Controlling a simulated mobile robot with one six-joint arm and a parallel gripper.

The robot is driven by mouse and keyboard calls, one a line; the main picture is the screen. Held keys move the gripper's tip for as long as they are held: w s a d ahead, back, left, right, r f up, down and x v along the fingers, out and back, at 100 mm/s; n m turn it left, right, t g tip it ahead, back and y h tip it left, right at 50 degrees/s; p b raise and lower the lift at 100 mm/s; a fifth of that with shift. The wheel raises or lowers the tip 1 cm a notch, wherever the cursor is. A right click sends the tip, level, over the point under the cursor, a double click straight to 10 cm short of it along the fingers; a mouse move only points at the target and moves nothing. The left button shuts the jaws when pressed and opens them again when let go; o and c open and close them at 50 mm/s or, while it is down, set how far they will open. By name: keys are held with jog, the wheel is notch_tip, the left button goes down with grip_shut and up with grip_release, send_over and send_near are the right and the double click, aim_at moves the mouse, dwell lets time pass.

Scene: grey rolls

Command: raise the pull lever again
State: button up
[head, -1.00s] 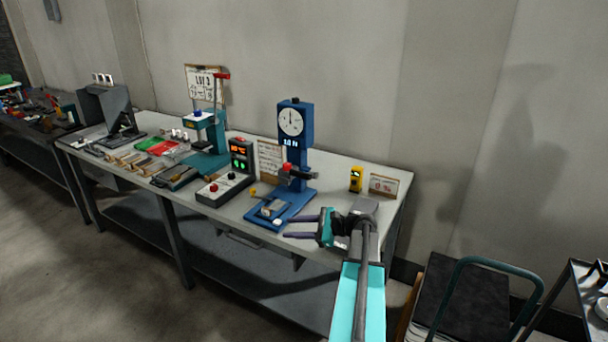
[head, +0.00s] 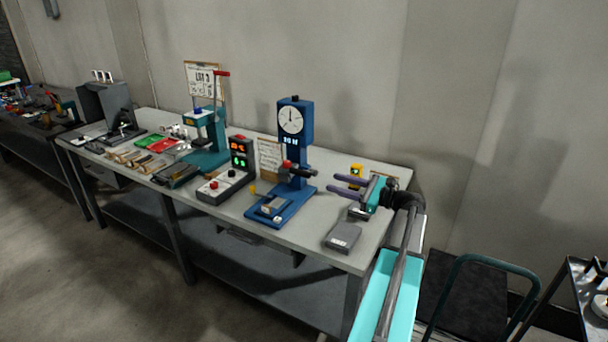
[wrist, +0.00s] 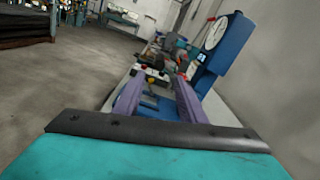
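A blue test stand (head: 295,150) with a round white dial stands on the bench. A short lever with a red knob and a dark grip (head: 304,171) sticks out to the right from its column, roughly level. My gripper (head: 333,183) is open and empty, to the right of this lever and slightly lower in the head view, its purple fingers pointing left towards the stand. In the wrist view the fingers (wrist: 160,98) are spread, with the blue stand (wrist: 222,55) beyond them. The lever is not clearly made out there.
A teal press (head: 208,140) with a red-tipped handle stands further left, behind a control box (head: 225,185) with buttons. A grey box (head: 342,236) lies near the front edge below my gripper. A yellow device (head: 356,171) stands behind my fingers.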

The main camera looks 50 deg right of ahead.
aim_at(293, 171)
jog(key=p+x, duration=0.3)
jog(key=x, duration=1)
jog(key=shift+w+a+p, duration=0.1)
jog(key=shift+w+p, duration=0.25)
grip_shut()
